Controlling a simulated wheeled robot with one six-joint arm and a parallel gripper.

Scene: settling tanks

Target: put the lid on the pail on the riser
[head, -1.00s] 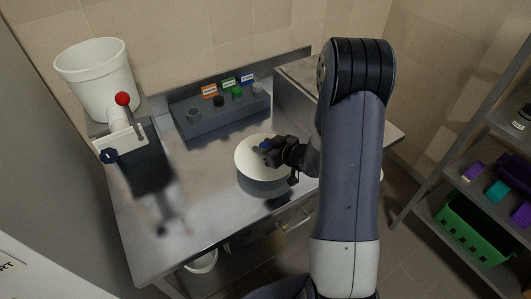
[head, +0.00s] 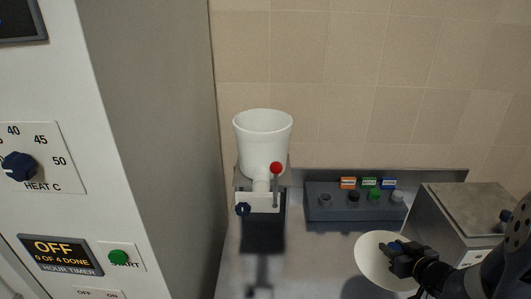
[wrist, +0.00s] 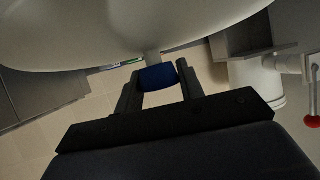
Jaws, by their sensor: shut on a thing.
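The lid (head: 372,268) is a pale round disc with a blue knob. My gripper (head: 396,249) is shut on the knob and holds the lid over the bench at the lower right of the head view. In the wrist view the lid (wrist: 110,35) fills the top, with its blue knob (wrist: 157,77) between my fingers. The white pail (head: 263,133) stands upright and open-topped on the grey riser (head: 239,174), left of and behind the lid. The pail also shows partly in the wrist view (wrist: 256,86). The lid is well apart from the pail.
A white spout and a red-knobbed lever (head: 275,170) stand in front of the pail. A grey rack (head: 330,211) with several small pots and coloured labels is behind the lid. A metal box (head: 455,215) stands at right, a control cabinet (head: 60,120) at left.

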